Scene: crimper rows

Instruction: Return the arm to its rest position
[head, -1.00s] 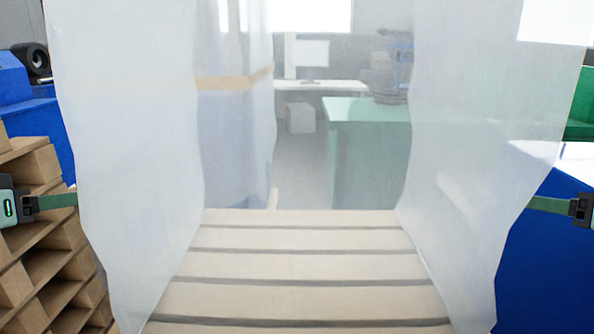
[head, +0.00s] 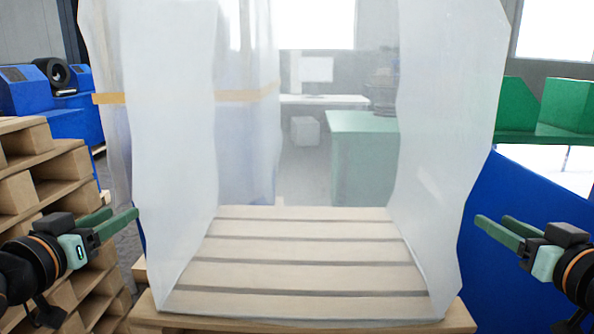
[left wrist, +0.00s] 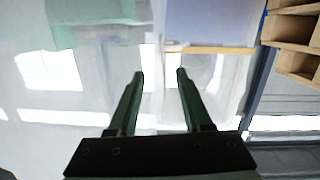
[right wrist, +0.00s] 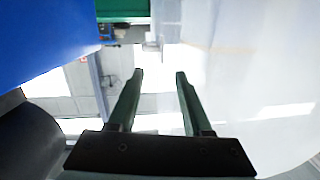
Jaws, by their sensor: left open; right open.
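My left gripper (head: 122,220) is open and empty at the left of the head view, beside the translucent sheet (head: 172,160). Its two green fingers stand apart in the left wrist view (left wrist: 160,76). My right gripper (head: 492,226) is open and empty at the right of the head view, beside the sheet's right side (head: 445,150). Its fingers also stand apart in the right wrist view (right wrist: 160,76). Both grippers are clear of the sheet in the head view. The sheet hangs on both sides of a wooden pallet (head: 300,250).
Stacked wooden pallets (head: 30,165) stand at the left, with blue machines (head: 25,92) behind them. A blue panel (head: 520,210) and green machinery (head: 565,105) are at the right. A green cabinet (head: 362,150) and a white table (head: 330,99) show through the gap between the sheets.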

